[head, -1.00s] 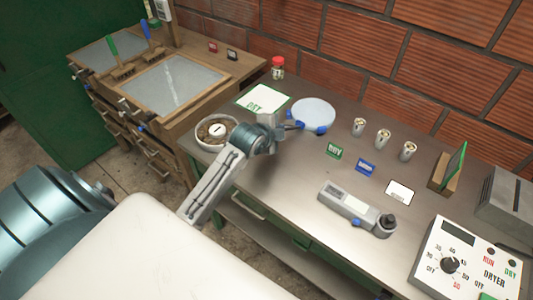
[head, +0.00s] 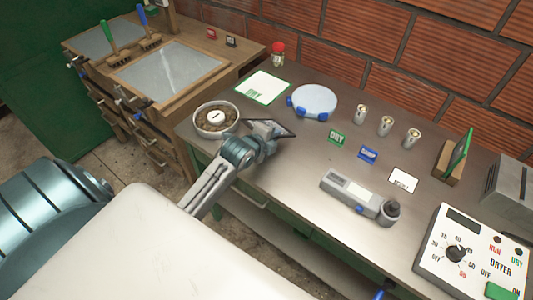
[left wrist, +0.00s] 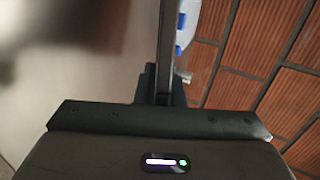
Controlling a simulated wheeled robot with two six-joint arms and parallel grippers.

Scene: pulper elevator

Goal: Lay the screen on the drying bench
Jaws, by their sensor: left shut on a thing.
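My left gripper (head: 262,135) is shut on a thin, dark-edged flat thing (head: 285,130), which seems to be the screen; its face is hard to make out. The gripper holds it over the left part of the steel bench (head: 290,185), which I take as the drying bench. I cannot tell its height above the top. In the left wrist view a dark straight edge (left wrist: 166,45) runs up from the jaws. A white-and-green DRY card (head: 262,87) lies behind the gripper. My right gripper is not in view.
A round white disc with blue clips (head: 314,101) lies right of the gripper. A round bowl (head: 215,132) stands left of it. Small metal cups (head: 386,126), a grey handheld device (head: 348,188) and a dryer box (head: 460,262) stand further right. The front middle is clear.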

